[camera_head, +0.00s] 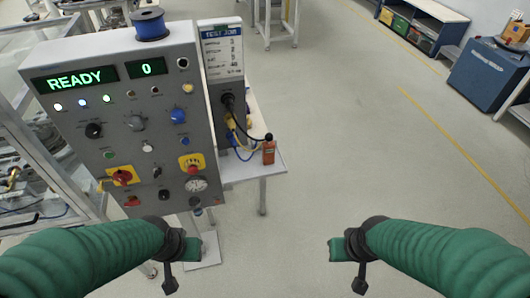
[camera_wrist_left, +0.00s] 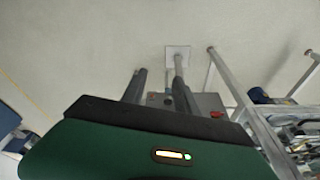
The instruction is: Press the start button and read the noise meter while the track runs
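The grey control panel (camera_head: 137,110) stands at the left with a green READY display (camera_head: 75,79) and a second display (camera_head: 146,68) reading 0.
The panel also carries a yellow-backed red knob (camera_head: 122,176), a red button on yellow (camera_head: 192,164) and a gauge (camera_head: 196,185). A blue spool (camera_head: 150,25) sits on top. The white side shelf (camera_head: 250,168) adjoins it.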

